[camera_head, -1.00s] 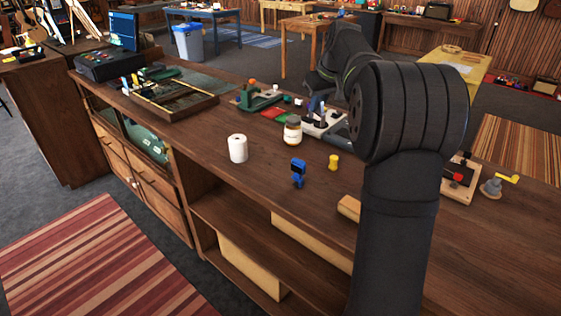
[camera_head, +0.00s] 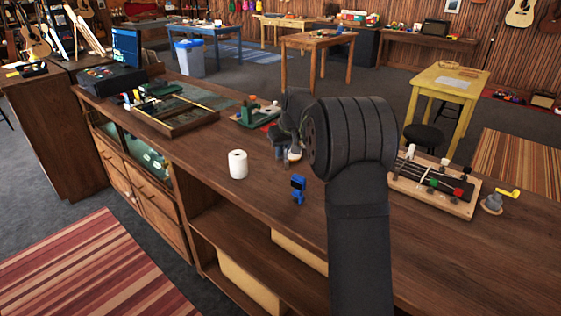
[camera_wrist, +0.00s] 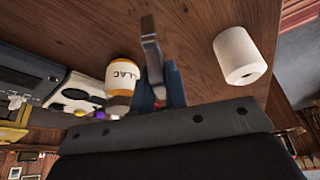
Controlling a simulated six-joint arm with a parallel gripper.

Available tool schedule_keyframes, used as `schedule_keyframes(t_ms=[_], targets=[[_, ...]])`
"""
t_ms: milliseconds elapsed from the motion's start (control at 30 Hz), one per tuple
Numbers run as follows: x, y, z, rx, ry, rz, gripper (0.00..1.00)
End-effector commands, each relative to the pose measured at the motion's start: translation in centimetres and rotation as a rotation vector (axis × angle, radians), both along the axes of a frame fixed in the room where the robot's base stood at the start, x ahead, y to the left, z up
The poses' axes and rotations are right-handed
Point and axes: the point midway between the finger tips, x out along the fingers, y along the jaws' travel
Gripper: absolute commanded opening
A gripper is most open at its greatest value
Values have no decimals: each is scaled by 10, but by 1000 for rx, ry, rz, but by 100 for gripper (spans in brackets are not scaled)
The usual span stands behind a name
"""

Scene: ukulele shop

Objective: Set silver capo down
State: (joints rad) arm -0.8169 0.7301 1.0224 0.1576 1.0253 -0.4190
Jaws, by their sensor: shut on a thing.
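The silver capo (camera_wrist: 151,45) shows in the wrist view, sticking out from between my gripper's fingertips (camera_wrist: 160,88). My gripper is shut on it. The wooden counter (camera_wrist: 195,20) lies behind the capo there; I cannot tell whether the capo touches it. In the head view my gripper (camera_head: 285,140) is low over the middle of the counter (camera_head: 245,205), partly behind my arm. I cannot make out the capo in that view.
A labelled jar (camera_wrist: 122,74) is close beside the capo in the wrist view. A white paper roll (camera_head: 238,164) and a blue clip-on device (camera_head: 298,188) stand nearer the front edge. A wooden tray (camera_head: 175,122) lies left; a fretboard jig (camera_head: 450,205) lies right.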

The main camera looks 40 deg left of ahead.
Motion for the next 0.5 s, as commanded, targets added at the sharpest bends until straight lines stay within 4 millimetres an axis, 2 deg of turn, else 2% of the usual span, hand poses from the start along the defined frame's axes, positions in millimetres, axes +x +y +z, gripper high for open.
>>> schedule_keyframes(t_ms=[167, 400, 500], targets=[[-3, 8, -7, 0, 0, -1, 0], [-3, 7, -40, -1, 2, -1, 0], [-2, 7, -44, 2, 0, -1, 0]])
